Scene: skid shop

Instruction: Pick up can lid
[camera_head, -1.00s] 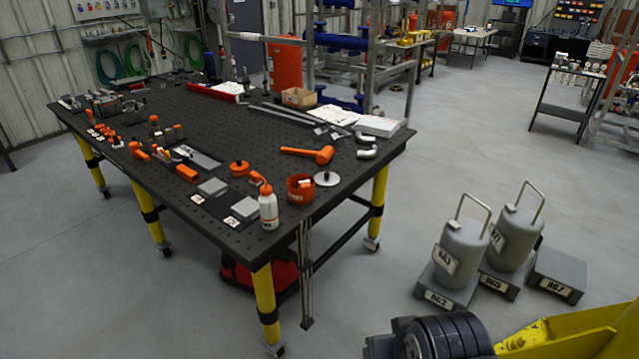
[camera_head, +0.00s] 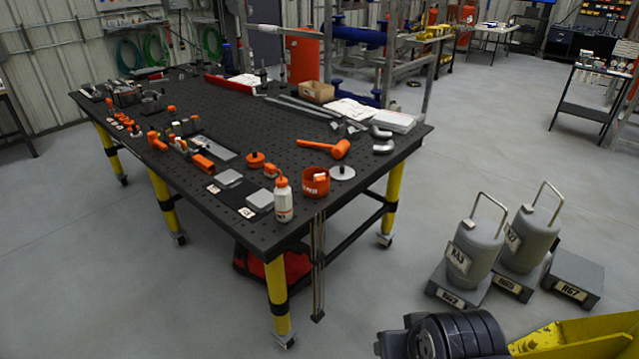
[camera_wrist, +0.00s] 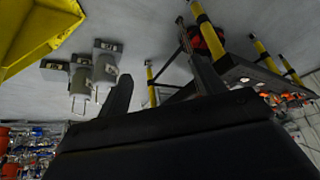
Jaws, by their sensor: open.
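The can lid (camera_head: 342,172) is a flat, pale silver disc with a small dark knob. It lies on the black perforated worktable (camera_head: 225,193) near its front right edge, just right of an orange can (camera_head: 316,182) with an open top. My gripper (camera_wrist: 162,85) shows in the wrist view as two dark fingers spread apart, with nothing between them. It is well away from the lid, and the wrist view looks across the floor with the table tilted. I cannot make out the lid in the wrist view.
A white bottle (camera_head: 283,200) with an orange cap stands left of the can. An orange mallet (camera_head: 325,147) lies behind the lid, with grey pipe elbows (camera_head: 382,146) to its right. Grey canisters (camera_head: 474,249) stand on the floor right of the table. Floor between is clear.

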